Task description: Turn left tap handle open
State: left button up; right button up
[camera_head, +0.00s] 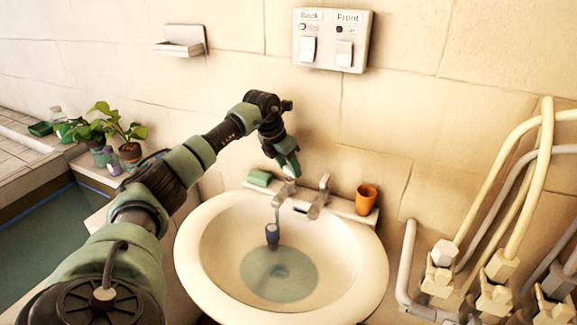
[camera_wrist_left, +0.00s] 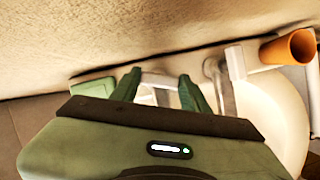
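The left tap (camera_head: 284,192) and the right tap (camera_head: 319,196) stand on the back rim of the white washbasin (camera_head: 205,285). My left gripper (camera_head: 290,170) points down just above the left tap. In the left wrist view its two green fingers (camera_wrist_left: 160,88) are spread apart, with the pale metal left tap (camera_wrist_left: 160,79) between and beyond them. Whether a finger touches it I cannot tell. A thin bluish stream shows below the left tap, above a dark blue cup (camera_head: 272,235) in the basin. The right tap (camera_wrist_left: 222,85) stands right of the fingers. My right gripper is not in view.
A green block (camera_head: 260,178) lies left of the taps and an orange cup (camera_head: 366,199) stands right of them. The wall rises close behind. A switch panel (camera_head: 333,40) is on the wall, pipes (camera_head: 495,235) at the right, potted plants (camera_head: 130,152) at the left.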

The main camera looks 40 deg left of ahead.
pick_arm(q)
jog(key=shift+r+n+y+p, duration=0.15)
jog(key=shift+n+y+p, duration=0.4)
jog(key=shift+n, duration=0.45)
jog(key=shift+d+n+y, duration=0.1)
jog(key=shift+n+y, duration=0.25)
jog(key=shift+n, duration=0.95)
jog(key=o, duration=1.4)
jog(key=shift+c, duration=0.2)
jog(key=a+b+v, duration=0.1)
jog(key=v, duration=0.6)
jog(key=shift+d+r, duration=0.3)
jog(key=shift+d, duration=0.25)
